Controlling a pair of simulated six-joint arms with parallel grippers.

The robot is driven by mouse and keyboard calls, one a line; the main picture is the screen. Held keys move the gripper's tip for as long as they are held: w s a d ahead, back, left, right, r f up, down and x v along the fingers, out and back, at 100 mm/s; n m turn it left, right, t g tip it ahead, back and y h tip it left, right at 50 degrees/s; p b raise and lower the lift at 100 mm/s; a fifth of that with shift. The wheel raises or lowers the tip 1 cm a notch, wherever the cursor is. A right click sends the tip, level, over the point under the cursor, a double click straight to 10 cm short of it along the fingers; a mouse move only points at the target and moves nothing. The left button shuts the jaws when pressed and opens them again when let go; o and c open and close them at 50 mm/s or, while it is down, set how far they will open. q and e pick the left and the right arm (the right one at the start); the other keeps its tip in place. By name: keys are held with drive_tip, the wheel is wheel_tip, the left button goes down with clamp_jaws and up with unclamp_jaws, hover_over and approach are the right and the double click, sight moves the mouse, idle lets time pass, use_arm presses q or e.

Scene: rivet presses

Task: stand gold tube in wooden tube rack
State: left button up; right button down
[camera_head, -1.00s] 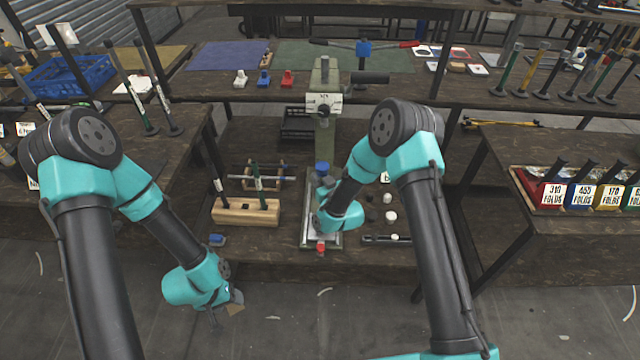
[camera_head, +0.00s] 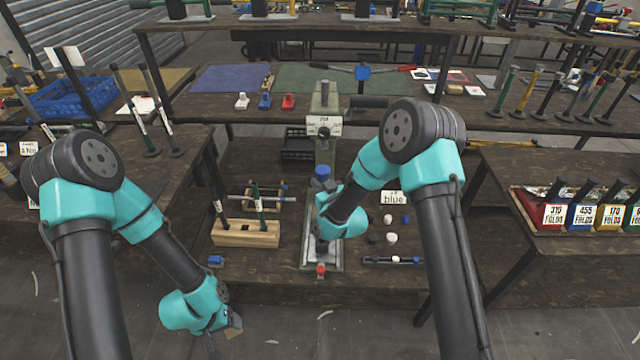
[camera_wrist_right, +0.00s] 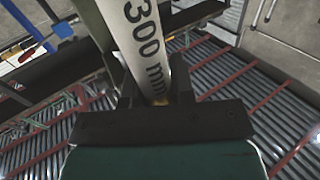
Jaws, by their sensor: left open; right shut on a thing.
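The wooden tube rack (camera_head: 232,234) stands on the lower bench left of the press. A dark tube (camera_head: 219,207) and a green tube (camera_head: 260,207) with white labels stand in it. In the right wrist view, my right gripper (camera_wrist_right: 158,96) is shut on a tube (camera_wrist_right: 143,38) with a white label reading "300 mm". A gold-tan end of the tube shows at the fingers. The head view hides this tube and the right fingers behind my right wrist, in front of the press. My left gripper (camera_head: 234,326) is open and empty, low in front of the bench edge.
A green press (camera_head: 325,150) with a red-tipped base (camera_head: 320,269) stands right of the rack. A "blue" card (camera_head: 393,197), black and white caps (camera_head: 390,237) and a small blue part (camera_head: 216,260) lie nearby. A wire stand (camera_head: 283,200) is behind the rack.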

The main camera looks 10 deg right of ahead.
drive_tip(key=s+d+m+h, duration=0.1)
drive_tip(key=d+m+h, duration=0.6)
drive_tip(key=d+h, duration=0.5)
drive_tip(key=shift+s+d+f+m+t, duration=0.25)
drive_tip(key=shift+d+f+m, duration=0.2)
drive_tip(key=shift+d, duration=0.3)
